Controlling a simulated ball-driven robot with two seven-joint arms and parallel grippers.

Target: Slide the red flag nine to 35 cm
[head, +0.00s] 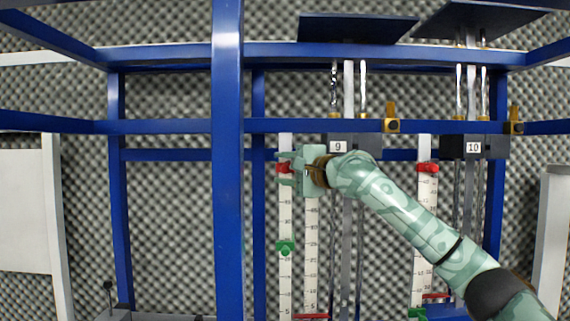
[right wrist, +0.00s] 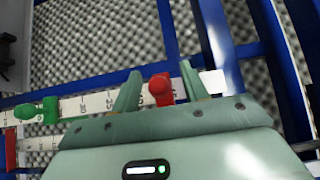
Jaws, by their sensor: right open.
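The red flag nine (head: 283,168) sits near the top of the white scale (head: 285,215) left of the block marked 9 (head: 338,147). In the right wrist view the red flag (right wrist: 160,90) stands between my right gripper's two fingers, with gaps on both sides. The 30 and 35 marks show on the scale (right wrist: 83,104), left of the flag; the flag is above 35, its exact reading partly hidden. My right gripper (head: 288,169) is open around the flag, one finger above and one below it. My left gripper is not in view.
A green flag (head: 285,248) sits lower on the same scale. A second scale (head: 312,240) stands beside it. A blue post (head: 228,180) is close on the left. Block 10 (head: 473,147) and its scale with another red flag (head: 428,168) are at the right.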

